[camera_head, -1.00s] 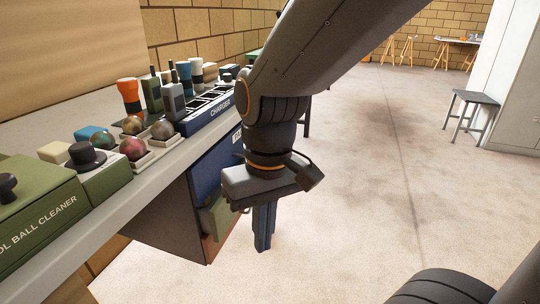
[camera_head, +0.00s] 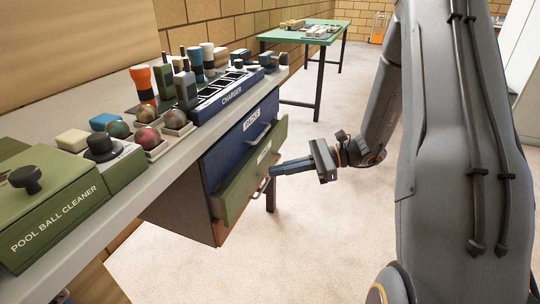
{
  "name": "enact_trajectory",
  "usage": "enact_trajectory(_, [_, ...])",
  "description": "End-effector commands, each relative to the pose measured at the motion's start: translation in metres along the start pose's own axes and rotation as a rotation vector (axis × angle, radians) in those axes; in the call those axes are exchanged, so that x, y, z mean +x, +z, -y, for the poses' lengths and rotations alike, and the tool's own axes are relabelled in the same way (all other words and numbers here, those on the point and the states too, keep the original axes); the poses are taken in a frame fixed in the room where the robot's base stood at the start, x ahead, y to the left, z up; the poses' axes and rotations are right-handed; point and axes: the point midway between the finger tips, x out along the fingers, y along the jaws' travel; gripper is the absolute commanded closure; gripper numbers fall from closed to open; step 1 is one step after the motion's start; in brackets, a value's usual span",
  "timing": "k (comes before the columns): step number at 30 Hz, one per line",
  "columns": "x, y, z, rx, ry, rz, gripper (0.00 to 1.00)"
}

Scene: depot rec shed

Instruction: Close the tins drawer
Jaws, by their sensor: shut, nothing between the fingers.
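The drawer unit hangs under the bench, with a blue drawer (camera_head: 231,150) on top and a green drawer (camera_head: 236,193) below it. The green drawer stands out past the blue front, so it is partly open. Its white label (camera_head: 264,152) is too small to read, so I cannot tell by its words whether it is the tins drawer. My gripper (camera_head: 273,177) is shut and empty, pointing left at the green front, close to its metal handle (camera_head: 261,190). I cannot tell whether the fingertips touch it.
The bench (camera_head: 100,193) carries a pool ball cleaner (camera_head: 60,215), several balls in holders, torches, radios and a charger (camera_head: 232,92). A brownish front (camera_head: 220,232) shows below the green drawer. A green table (camera_head: 300,36) stands behind. The floor right of the drawers is clear.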

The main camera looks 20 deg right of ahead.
Motion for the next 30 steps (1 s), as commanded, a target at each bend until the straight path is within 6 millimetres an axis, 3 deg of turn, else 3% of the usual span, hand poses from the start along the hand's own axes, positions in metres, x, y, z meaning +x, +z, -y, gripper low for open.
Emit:
enact_trajectory(1, [-0.017, -0.017, 0.013, 0.054, -0.084, 0.04, 1.0])
enact_trajectory(6, [-0.062, -0.056, 0.046, 0.161, -0.308, 0.149, 1.0])
enact_trajectory(10, [-0.084, -0.074, 0.058, 0.199, -0.405, 0.194, 1.0])
enact_trajectory(13, [-0.09, -0.08, 0.062, 0.209, -0.436, 0.21, 1.0])
enact_trajectory(20, [-0.068, -0.076, 0.073, 0.21, -0.437, 0.212, 1.0])
enact_trajectory(30, [-0.008, -0.066, 0.102, 0.21, -0.435, 0.211, 1.0])
